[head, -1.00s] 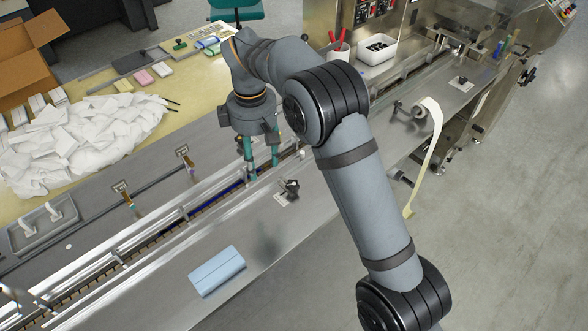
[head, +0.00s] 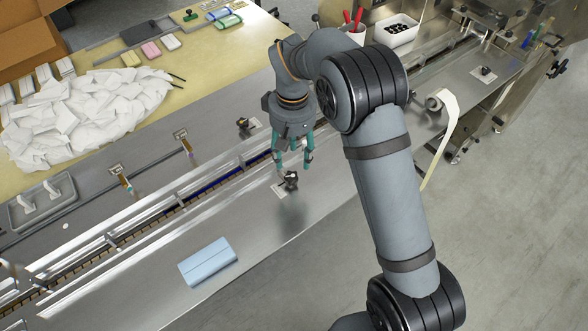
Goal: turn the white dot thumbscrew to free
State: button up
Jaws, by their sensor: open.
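My gripper (head: 293,161) points down with its teal fingers apart and nothing visible between them. It is close above a black thumbscrew (head: 290,181) on a pale label plate on the near side of the conveyor channel. I cannot tell whether the fingers touch it. A second black thumbscrew (head: 243,124) stands on the far side of the channel, left of my gripper. A third black knob (head: 486,71) is at the far right of the machine deck. No white dot can be made out on any of them, and the label marks are too small to read.
Guide rails (head: 140,218) run diagonally along the channel. A light blue pack (head: 208,262) lies on the near deck. A heap of white packets (head: 75,120) is at the left. A white bin (head: 392,35) and a film roll (head: 434,103) are to the right. The near deck is mostly clear.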

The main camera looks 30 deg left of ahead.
aim_at(291, 176)
jog(key=f, duration=0.3)
jog(key=f+p, duration=0.1)
jog(key=f, duration=0.3)
jog(key=shift+s+a+f, duration=0.15)
jog(key=shift+s+f, duration=0.05)
jog(key=shift+f, duration=0.05)
jog(key=shift+c, duration=0.9)
jog(key=c, duration=0.9)
jog(key=o, duration=1.1)
notch_tip(291, 176, up, 12)
jog(key=shift+r, duration=0.1)
